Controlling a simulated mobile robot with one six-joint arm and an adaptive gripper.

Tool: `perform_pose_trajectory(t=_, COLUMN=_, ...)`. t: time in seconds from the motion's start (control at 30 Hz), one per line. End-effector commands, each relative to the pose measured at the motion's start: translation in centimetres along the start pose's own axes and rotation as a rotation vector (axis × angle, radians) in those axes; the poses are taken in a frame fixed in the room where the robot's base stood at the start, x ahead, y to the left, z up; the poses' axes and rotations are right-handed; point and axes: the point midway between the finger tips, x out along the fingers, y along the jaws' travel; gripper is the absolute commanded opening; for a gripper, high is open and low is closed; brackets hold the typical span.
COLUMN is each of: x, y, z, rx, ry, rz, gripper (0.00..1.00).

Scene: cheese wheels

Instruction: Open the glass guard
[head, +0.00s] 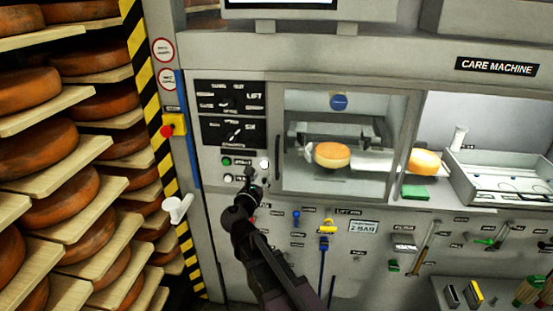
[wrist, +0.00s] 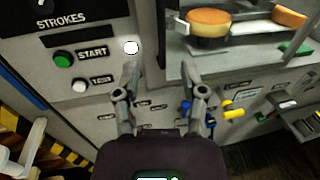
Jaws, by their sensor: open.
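The glass guard (head: 365,185) is a framed clear pane across the machine's left bay, with a cheese wheel (head: 332,155) visible behind it. It appears closed. A dark vertical handle (head: 278,157) runs along its left side. In the wrist view the guard's lower frame (wrist: 225,66) is at the upper right. My gripper (head: 251,182) is in front of the panel, below and left of the handle. In the wrist view my gripper (wrist: 165,82) has its fingers spread with nothing between them, near the guard's lower left corner. I cannot tell its exact distance from the panel.
A control panel with a green START button (wrist: 63,60) and a white button (wrist: 80,86) is left of the guard. Valves, including a yellow one (head: 327,227), sit below. A white lever (head: 177,208) juts out left. Shelves of cheese wheels (head: 40,144) stand at far left.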

Motion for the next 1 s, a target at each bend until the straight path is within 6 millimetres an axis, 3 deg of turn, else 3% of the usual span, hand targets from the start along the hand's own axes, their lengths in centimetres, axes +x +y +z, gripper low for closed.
perform_pose_trajectory(t=0.47, x=1.2, y=0.0, z=0.0, rx=0.005, ry=0.002, rz=-0.004, gripper=0.54)
perform_pose_trajectory(t=1.0, x=8.8, y=0.0, z=-0.1, rx=0.005, ry=0.002, rz=-0.005, gripper=0.54)
